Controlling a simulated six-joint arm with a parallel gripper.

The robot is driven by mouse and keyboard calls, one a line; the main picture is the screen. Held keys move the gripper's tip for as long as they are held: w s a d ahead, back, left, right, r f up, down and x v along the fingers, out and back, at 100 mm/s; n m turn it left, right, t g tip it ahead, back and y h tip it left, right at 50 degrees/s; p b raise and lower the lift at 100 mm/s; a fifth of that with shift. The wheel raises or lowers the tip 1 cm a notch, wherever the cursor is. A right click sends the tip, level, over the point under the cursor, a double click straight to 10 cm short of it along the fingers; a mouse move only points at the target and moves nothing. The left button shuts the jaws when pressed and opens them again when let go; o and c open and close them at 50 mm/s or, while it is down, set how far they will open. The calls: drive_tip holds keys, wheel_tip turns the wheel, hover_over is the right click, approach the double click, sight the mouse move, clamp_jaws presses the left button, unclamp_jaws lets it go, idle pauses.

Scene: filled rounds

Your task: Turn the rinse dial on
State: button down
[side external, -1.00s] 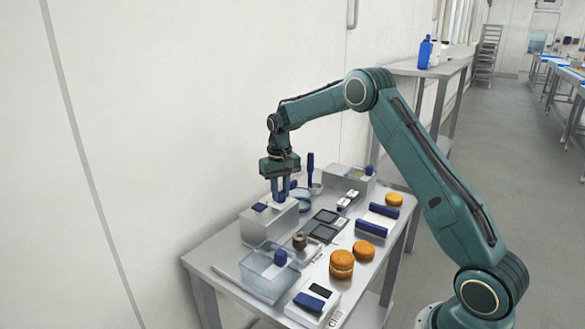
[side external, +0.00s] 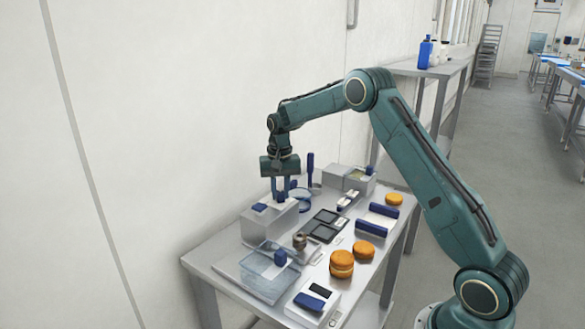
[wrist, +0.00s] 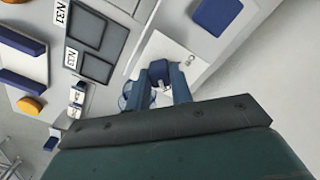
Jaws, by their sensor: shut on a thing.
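A blue block (side external: 259,207) sits on the same box. A clear bin (side external: 268,275) with a blue item stands in front. Dark flat panels (side external: 325,222), orange rounds (side external: 341,264) and a blue-handled upright thing (side external: 311,168) are nearby. The wall is close behind.

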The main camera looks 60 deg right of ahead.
sight(281, 192)
drive_tip(key=c, duration=1.2)
unclamp_jaws()
drive_tip(key=shift+r, duration=0.1)
drive_tip(key=shift+c, duration=0.2)
drive_tip(key=shift+r, duration=0.1)
wheel_tip(281, 192, up, 14)
drive_tip(key=shift+f, duration=0.2)
